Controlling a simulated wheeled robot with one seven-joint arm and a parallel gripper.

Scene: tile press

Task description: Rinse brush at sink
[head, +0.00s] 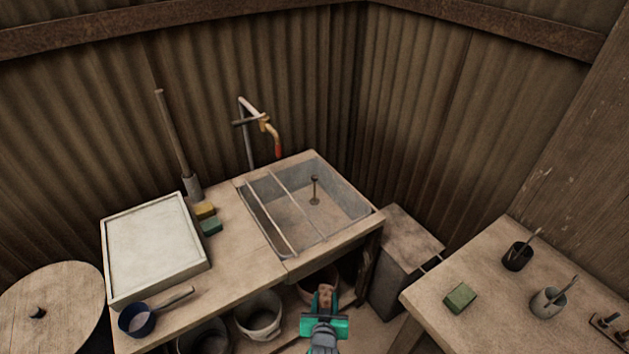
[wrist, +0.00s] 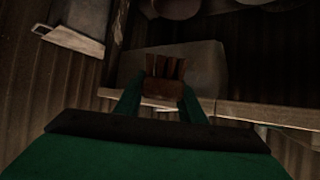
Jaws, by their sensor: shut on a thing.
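My gripper (head: 324,313), green, is at the bottom centre of the head view, in front of the counter and apart from the sink. It is shut on a brown brush (head: 325,297), whose block-like end points away from me. In the wrist view the brush (wrist: 163,88) sits between the two green fingers (wrist: 161,103). The sink (head: 350,187) is a grey basin set in the wooden counter, with two thin rails across its left part and an upright drain pipe inside. A tap (head: 268,126) with a red tip stands behind the sink.
A white-topped tray (head: 150,245), a yellow sponge (head: 204,210), a green sponge (head: 211,226) and a blue pan (head: 138,320) are on the counter's left. Buckets (head: 259,318) stand beneath. A box (head: 403,245) and a side table (head: 490,285) with pots are at right.

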